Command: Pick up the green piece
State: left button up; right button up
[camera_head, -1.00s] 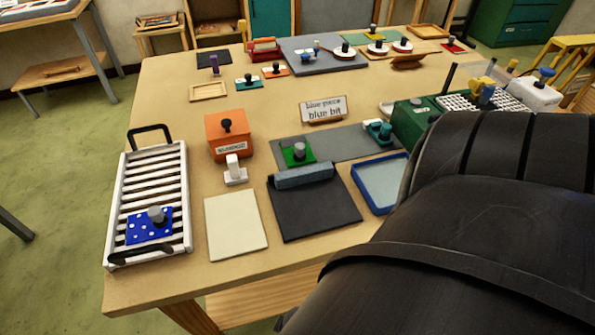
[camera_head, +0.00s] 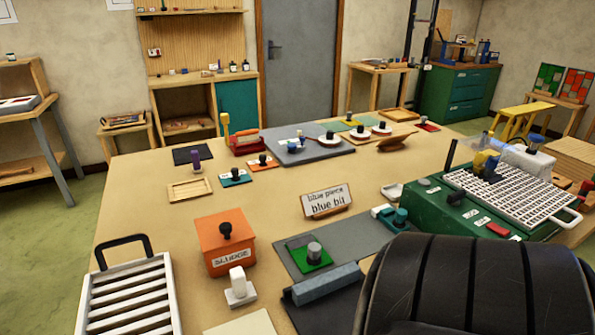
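A green square piece (camera_head: 297,257) with a grey knob (camera_head: 314,251) lies on a dark grey mat (camera_head: 345,244) near the middle front of the table. A grey-blue bar (camera_head: 327,283) lies just in front of it, and nothing covers the piece. A dark, rounded part of my own arm fills the lower right and hides the table there. Neither of my grippers shows.
An orange SLUDGE box (camera_head: 222,245) and a white stand (camera_head: 240,287) are left of the mat. A sign reading "blue piece blue bit" (camera_head: 326,202) stands behind it. A green machine with a white grid (camera_head: 510,195) is at right.

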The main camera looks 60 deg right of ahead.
aim_at(310, 255)
jog(key=z, duration=1.4)
